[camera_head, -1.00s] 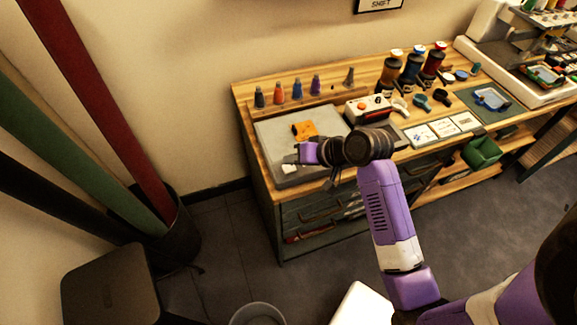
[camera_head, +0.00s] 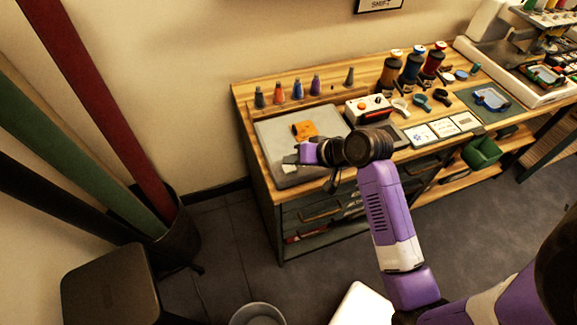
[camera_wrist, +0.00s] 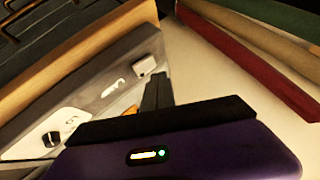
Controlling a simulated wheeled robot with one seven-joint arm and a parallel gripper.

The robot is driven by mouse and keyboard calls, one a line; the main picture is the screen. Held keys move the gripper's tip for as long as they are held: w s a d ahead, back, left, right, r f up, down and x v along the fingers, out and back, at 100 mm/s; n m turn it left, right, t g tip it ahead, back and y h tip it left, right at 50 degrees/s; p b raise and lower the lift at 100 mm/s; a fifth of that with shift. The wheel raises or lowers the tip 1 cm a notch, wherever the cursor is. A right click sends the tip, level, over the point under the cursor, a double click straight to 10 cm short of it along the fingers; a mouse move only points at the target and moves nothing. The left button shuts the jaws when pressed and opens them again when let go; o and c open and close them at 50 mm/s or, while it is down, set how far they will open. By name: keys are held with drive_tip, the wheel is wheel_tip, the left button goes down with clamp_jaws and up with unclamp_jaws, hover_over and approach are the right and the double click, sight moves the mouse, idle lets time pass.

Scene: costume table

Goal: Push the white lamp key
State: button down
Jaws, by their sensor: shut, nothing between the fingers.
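A small white block that looks like the white lamp key (camera_wrist: 145,66) sits near the end of a grey panel in the wrist view. In the head view a small white patch (camera_head: 290,168) shows near the front left of the grey board. My gripper (camera_wrist: 158,80) is shut and empty, with its dark fingertips close beside the white block. I cannot tell whether they touch it. In the head view my gripper (camera_head: 291,158) is over the left part of the board, pointing left, and part of the board is hidden behind my arm.
The grey board (camera_head: 268,130) bears an orange piece (camera_head: 304,130). Several small bottles (camera_head: 297,90) stand behind it. A white box with a red button (camera_head: 368,108) stands to the right. In the wrist view a black knob (camera_wrist: 50,138) sits on a white plate.

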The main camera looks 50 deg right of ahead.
sight(292, 169)
drive_tip(key=shift+f, duration=0.35)
drive_tip(key=shift+f, duration=0.45)
idle(0.6)
drive_tip(key=shift+r, duration=0.15)
drive_tip(key=shift+r+p, duration=0.75)
drive_tip(key=shift+p, duration=0.2)
drive_tip(key=shift+r, duration=0.1)
wheel_tip(292, 169, up, 6)
drive_tip(key=p, duration=0.6)
drive_tip(key=shift+p, duration=0.3)
